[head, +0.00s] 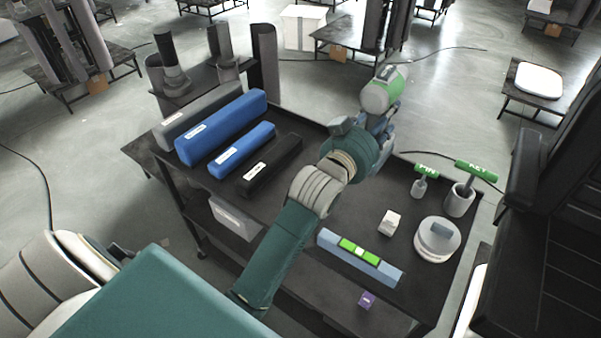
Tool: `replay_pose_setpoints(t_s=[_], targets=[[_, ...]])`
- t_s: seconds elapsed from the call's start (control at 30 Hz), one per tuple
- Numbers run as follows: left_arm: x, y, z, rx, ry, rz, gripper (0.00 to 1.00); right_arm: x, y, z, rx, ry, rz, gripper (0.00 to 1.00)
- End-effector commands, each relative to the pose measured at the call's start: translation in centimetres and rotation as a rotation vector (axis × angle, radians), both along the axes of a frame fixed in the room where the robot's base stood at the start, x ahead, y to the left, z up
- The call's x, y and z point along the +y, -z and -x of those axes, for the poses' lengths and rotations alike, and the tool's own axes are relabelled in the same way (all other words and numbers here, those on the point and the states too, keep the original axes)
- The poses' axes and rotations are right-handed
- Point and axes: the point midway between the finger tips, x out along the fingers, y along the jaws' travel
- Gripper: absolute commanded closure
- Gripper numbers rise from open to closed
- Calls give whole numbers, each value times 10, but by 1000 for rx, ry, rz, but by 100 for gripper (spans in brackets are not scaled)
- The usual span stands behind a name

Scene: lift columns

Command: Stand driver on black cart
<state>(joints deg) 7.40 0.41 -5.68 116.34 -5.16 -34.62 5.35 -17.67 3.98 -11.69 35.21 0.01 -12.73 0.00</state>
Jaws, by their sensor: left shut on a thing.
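The black cart (358,212) stands in the middle of the head view, with its dark top crowded at the left and right. My left arm reaches across it from the bottom. My left gripper (378,122) is beyond the wrist, over the cart's far edge, and is largely hidden by the arm. It is shut on a grey and green rounded tool (384,92), which looks like the driver. The tool is held up at the far side of the cart. I cannot tell whether it touches anything below. My right gripper is not in view.
Blue cases (225,122) and a black case (270,165) lie on the cart's left. PIN (427,171) and KEY (475,171) tools stand in cups at the right. A round white item (437,240), a blue-grey level (360,257) and a purple block (367,300) lie nearer.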

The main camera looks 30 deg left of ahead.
Motion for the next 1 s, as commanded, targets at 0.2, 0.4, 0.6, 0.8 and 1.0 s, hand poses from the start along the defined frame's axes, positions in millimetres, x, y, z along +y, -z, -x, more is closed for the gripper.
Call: replay_pose_setpoints(t_s=[0.2, 0.4, 0.6, 0.8, 1.0], targets=[[6, -31, -25, -10, -14, 0, 100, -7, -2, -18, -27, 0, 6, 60], [6, -6, -27, -1, -16, 2, 100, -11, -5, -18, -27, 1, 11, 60], [6, 41, -27, -2, -16, 2, 100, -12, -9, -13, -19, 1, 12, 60], [6, 87, -27, -4, -16, 2, 100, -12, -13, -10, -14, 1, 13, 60], [6, 118, -27, -9, -16, 1, 100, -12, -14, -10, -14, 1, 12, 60]])
